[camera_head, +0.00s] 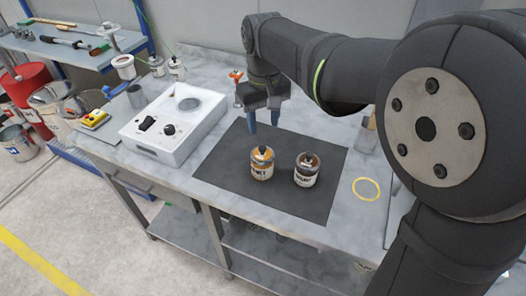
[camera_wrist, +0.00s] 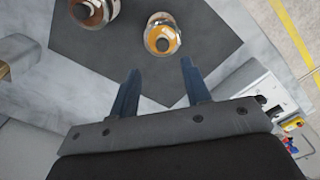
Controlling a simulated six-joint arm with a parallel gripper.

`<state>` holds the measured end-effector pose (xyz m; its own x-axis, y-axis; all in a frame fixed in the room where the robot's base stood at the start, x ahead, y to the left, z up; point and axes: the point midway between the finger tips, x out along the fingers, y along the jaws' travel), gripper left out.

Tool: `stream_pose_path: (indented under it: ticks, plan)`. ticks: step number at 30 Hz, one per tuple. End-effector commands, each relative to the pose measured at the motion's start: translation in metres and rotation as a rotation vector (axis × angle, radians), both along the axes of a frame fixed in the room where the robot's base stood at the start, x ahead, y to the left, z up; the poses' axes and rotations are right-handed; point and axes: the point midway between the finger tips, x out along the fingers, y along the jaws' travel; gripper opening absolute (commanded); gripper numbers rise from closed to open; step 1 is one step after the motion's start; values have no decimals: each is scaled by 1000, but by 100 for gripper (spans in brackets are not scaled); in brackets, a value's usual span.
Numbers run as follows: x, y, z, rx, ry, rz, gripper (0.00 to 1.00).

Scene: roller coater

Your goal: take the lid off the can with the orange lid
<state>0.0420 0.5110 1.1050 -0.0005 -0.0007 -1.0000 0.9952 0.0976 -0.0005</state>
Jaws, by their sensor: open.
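The can with the orange lid (camera_head: 262,163) stands upright on the dark mat (camera_head: 228,162) on the table. Its orange lid has a dark knob and shows from above in the wrist view (camera_wrist: 162,38). A second can (camera_head: 307,170) with a brown lid stands just to its right; in the wrist view it is at the top left (camera_wrist: 94,12). My gripper (camera_head: 263,122) is open and empty, pointing down above the mat, behind the orange-lidded can. In the wrist view its two blue fingers (camera_wrist: 158,75) are apart, with the can beyond their tips.
A white device with knobs (camera_head: 172,120) stands left of the mat. A yellow ring (camera_head: 366,189) is on the table to the right. A metal cup (camera_head: 136,95) and a yellow box with buttons (camera_head: 95,119) are at the far left. The mat's left part is clear.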

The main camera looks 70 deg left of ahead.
Motion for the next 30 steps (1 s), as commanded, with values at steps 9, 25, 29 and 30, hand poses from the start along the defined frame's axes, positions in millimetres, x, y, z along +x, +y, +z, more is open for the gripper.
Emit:
stream_pose_path:
  ticks: [9,25,29,30]
  plan:
    - [-1,-1,-29,-1,0,1,44]
    - [-4,-2,-75,1,-1,1,44]
    - [-4,-2,-75,2,-1,1,32]
    - [-4,-2,-75,2,-1,1,24]
